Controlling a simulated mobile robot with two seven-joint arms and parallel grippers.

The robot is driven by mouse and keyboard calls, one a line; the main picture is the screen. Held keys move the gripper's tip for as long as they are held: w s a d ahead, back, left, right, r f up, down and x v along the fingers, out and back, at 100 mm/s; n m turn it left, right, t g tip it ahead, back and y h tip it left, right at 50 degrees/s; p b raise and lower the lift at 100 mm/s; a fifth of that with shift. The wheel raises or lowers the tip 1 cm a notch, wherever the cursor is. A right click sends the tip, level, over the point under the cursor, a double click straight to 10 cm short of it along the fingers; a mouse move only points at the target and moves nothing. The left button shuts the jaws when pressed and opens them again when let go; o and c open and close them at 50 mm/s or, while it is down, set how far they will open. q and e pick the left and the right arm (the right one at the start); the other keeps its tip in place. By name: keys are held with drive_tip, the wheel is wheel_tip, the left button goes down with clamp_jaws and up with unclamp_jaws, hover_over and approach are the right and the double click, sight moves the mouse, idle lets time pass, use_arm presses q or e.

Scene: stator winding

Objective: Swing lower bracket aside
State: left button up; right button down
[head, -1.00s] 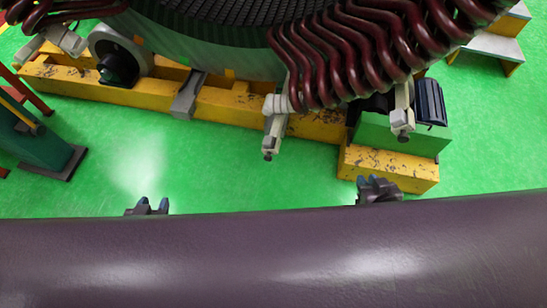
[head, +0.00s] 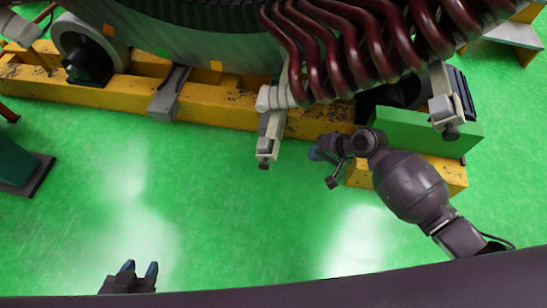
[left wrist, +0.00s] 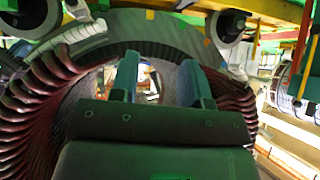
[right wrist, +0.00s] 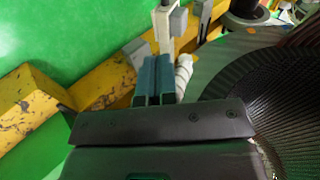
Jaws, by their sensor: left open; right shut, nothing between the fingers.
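A pale grey bracket (head: 268,138) hangs from the lower rim of the stator (head: 215,55), beside the dark red coils (head: 330,50). White rope-like wrapping (head: 275,97) is at its upper part. My right gripper (head: 314,153) is below and right of this bracket in the head view, apart from it, shut and empty. In the right wrist view the closed blue fingers (right wrist: 154,80) point towards a bracket (right wrist: 165,28) and the white wrapping (right wrist: 184,75). My left gripper (head: 139,268) is open and empty over the green floor; its spread fingers show in the left wrist view (left wrist: 160,80).
A similar bracket (head: 443,105) hangs further right, above a green block (head: 425,130). A yellow beam (head: 225,105) with a grey support (head: 170,95) runs under the stator. A dark roller (head: 88,50) stands at left. The green floor in front is clear.

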wheel_tip(320, 180, down, 3)
drive_tip(key=w+g+b, duration=0.1)
drive_tip(key=b, duration=0.5)
approach(269, 165)
drive_tip(key=shift+m, duration=0.3)
drive_tip(key=x, duration=0.7)
drive_tip(key=shift+w+d+f, duration=0.1)
drive_tip(key=shift+w+f, duration=0.05)
use_arm(q)
drive_tip(key=f, duration=0.1)
drive_tip(key=w+d+f+m, duration=0.1)
drive_tip(key=shift+d+f, duration=0.1)
drive_tip(key=shift+f, duration=0.25)
use_arm(e)
drive_tip(key=shift+w, duration=0.1)
use_arm(q)
drive_tip(key=shift+f, duration=0.1)
